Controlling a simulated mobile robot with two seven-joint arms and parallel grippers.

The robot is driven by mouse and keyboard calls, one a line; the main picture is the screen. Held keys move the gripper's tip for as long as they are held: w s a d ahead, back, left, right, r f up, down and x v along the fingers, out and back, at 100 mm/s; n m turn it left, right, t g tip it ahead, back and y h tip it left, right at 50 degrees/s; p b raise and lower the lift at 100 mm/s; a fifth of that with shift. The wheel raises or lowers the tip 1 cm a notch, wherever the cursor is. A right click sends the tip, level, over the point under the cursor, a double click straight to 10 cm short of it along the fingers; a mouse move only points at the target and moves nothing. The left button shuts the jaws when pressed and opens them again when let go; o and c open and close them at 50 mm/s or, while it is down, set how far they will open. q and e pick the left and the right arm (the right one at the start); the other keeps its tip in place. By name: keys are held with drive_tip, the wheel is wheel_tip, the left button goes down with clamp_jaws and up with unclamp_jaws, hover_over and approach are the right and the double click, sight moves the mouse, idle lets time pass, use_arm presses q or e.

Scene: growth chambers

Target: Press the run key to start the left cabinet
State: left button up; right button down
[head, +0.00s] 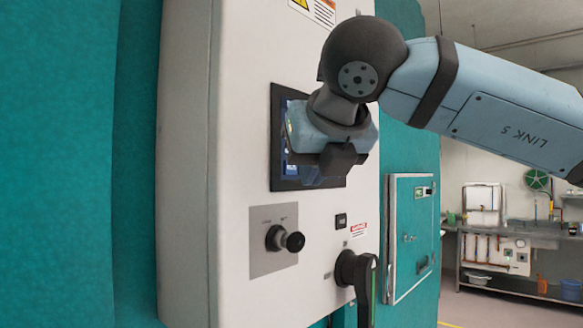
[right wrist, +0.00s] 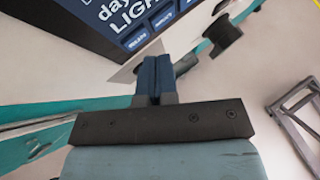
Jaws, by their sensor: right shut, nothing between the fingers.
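A white control box (head: 235,120) carries a dark-framed screen (head: 277,135). My right gripper (head: 312,172) is in front of this screen and covers most of it; its fingers are hard to make out in the head view. In the right wrist view the fingers (right wrist: 155,72) are shut together and empty. The screen (right wrist: 125,22) is there at the upper left, with large words "day" and "LIGHT" and several blue keys along its edge. Fingertips appear close to those keys; I cannot tell whether they touch. My left gripper is out of view.
Below the screen are a black knob (head: 284,238) on a grey plate, a small black switch (head: 341,220) and a large dark rotary handle (head: 357,272). A smaller teal-edged cabinet (head: 411,235) stands to the right, with a workbench (head: 510,230) farther back.

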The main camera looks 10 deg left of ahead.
drive_tip(key=shift+a, duration=0.1)
idle(0.4)
drive_tip(key=shift+w+a+b, duration=0.25)
drive_tip(key=shift+a+b, duration=0.05)
drive_tip(key=shift+b, duration=0.1)
drive_tip(key=shift+w+a, duration=0.15)
drive_tip(key=shift+a, duration=0.05)
idle(0.7)
drive_tip(key=shift+b, duration=0.35)
drive_tip(key=shift+s+d+b, duration=0.4)
drive_tip(key=shift+d+b, duration=0.2)
drive_tip(key=shift+b, duration=0.1)
